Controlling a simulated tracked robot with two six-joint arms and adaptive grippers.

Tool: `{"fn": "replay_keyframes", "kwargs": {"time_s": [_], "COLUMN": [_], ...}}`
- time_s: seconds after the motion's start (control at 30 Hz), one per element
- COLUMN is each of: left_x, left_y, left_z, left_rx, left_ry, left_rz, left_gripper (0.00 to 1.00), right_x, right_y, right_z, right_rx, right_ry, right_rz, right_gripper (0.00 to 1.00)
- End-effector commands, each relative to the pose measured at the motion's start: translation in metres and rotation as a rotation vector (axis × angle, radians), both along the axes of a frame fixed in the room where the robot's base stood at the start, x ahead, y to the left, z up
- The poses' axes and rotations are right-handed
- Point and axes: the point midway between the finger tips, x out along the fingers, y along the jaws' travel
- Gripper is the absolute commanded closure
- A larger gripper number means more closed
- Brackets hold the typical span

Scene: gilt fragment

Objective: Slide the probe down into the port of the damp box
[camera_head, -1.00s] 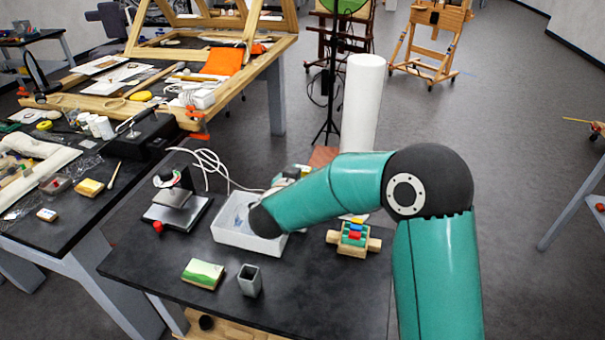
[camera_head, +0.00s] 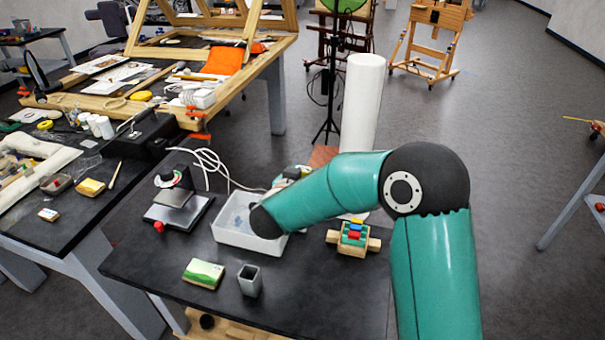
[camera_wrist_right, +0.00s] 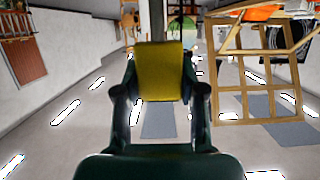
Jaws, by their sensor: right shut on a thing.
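My right arm reaches in from the right over the table, and its teal links hide most of the right gripper (camera_head: 285,178) in the head view. In the right wrist view, the right gripper (camera_wrist_right: 160,88) is shut on a yellow block-like piece (camera_wrist_right: 160,66), which I take to be the probe's body. Its tip does not show. A white open box (camera_head: 218,234) with bluish contents, likely the damp box, stands on the dark table, partly behind my forearm. I cannot make out the port, or whether the probe touches it. My left gripper is not in view.
A white cable (camera_head: 213,160) loops behind the box. A small stand (camera_head: 180,205) is at its left. A green-and-white block (camera_head: 203,273) and a grey square cup (camera_head: 249,281) stand in front. A wooden holder with coloured pieces (camera_head: 353,238) is at the right.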

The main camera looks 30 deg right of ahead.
Motion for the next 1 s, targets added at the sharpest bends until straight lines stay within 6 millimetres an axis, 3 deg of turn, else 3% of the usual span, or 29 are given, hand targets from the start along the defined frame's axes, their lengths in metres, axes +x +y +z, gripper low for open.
{"fn": "replay_keyframes", "kwargs": {"time_s": [1.0], "left_x": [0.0], "left_y": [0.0], "left_z": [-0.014], "left_rx": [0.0], "left_ry": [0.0], "left_rz": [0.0], "left_gripper": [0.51], "right_x": [0.0], "right_y": [0.0], "right_z": [-0.02], "right_rx": [0.0], "right_ry": [0.0], "right_rz": [0.0], "right_gripper": [0.94]}}
